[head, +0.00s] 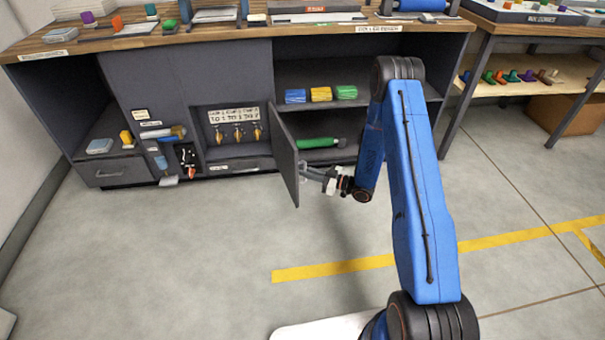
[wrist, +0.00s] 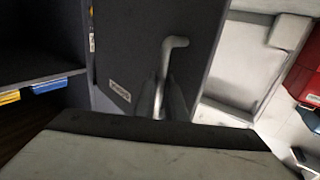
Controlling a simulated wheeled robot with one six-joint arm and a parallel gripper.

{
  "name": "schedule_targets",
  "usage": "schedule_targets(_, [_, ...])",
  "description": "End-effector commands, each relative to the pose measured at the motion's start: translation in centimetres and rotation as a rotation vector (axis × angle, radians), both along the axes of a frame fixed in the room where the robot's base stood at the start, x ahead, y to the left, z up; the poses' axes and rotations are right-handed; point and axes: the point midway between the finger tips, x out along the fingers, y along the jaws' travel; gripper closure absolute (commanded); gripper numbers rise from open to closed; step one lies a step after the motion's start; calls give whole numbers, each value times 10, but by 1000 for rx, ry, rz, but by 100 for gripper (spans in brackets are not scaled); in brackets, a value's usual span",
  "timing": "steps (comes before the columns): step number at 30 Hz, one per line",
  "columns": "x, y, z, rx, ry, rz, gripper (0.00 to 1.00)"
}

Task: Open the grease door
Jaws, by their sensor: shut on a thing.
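The dark grey grease door (head: 284,155) stands swung out from the front of the bench cabinet, its free edge toward the room. In the wrist view the door (wrist: 125,60) fills the upper middle, with a small pale label (wrist: 120,91) too blurred to read. A grey bar handle (wrist: 172,45) is fixed to the door. My gripper (head: 310,174) is at the right face of the door, shut on the handle. In the wrist view my gripper's fingers (wrist: 163,95) close around the lower part of the handle; the exact contact is partly hidden.
Left of the door, an open niche (head: 236,140) shows several brass-coloured items. Open shelves right of it hold blue, yellow and green packs (head: 320,95) and a green roll (head: 315,143). The floor (head: 180,250) before the cabinet is clear.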

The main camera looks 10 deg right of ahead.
Motion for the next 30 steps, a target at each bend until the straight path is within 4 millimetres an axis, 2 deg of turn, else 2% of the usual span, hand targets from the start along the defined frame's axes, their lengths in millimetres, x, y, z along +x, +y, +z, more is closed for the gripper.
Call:
schedule_targets(8, [3,0,2,0,-6,-3,100])
schedule_targets(9, [3,0,2,0,-6,-3,80])
schedule_targets(10, [3,0,2,0,-6,-3,73])
schedule_targets(11, [3,0,2,0,-6,-3,71])
schedule_targets(23, [-1,-3,1,0,-1,-2,71])
schedule_targets(30, [-18,-32,1,1,-1,-5,71])
